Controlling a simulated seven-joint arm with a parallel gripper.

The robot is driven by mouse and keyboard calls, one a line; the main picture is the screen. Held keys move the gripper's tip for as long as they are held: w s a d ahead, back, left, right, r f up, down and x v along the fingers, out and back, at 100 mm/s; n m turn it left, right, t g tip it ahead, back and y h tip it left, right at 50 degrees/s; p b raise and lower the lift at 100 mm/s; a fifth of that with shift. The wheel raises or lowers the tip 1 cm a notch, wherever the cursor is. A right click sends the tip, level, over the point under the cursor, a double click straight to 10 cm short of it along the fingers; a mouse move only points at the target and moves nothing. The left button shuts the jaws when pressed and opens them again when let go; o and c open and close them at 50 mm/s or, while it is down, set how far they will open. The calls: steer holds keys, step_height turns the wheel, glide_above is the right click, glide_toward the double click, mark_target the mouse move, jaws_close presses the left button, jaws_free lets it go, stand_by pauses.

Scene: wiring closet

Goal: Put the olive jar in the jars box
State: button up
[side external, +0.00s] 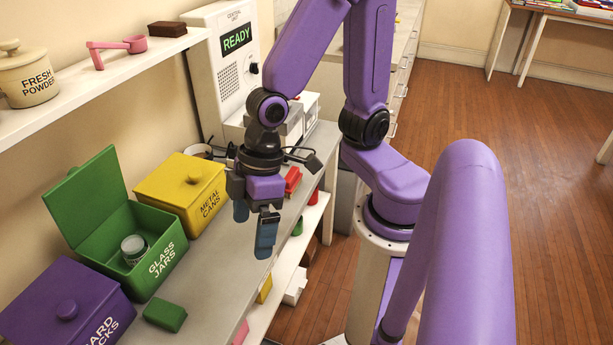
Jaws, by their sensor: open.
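The jars box (158,262) is a green bin labelled "GLASS JARS" at the left of the counter, with its lid (88,197) swung up. A small jar (133,247) with a pale top is inside it, seemingly upright; its lower part is hidden by the box's front wall. I take it for the olive jar, but cannot read its label. My gripper (254,228) is open and empty, pointing down over the counter to the right of the box, well apart from the jar.
A closed yellow "METAL CANS" box (184,188) stands behind the green one and a closed purple box (75,312) in front. A green block (165,316) lies near the counter's front. A shelf (100,75) overhangs the left. The counter between boxes and gripper is clear.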

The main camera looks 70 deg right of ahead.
steer(key=s+d+r+n+h, duration=0.2)
steer(key=s+d+r, duration=0.2)
steer(key=d, duration=0.6)
steer(key=shift+s+n+g+h, duration=0.3)
steer(key=shift+s+n+h, duration=0.1)
steer(key=shift+s, duration=0.5)
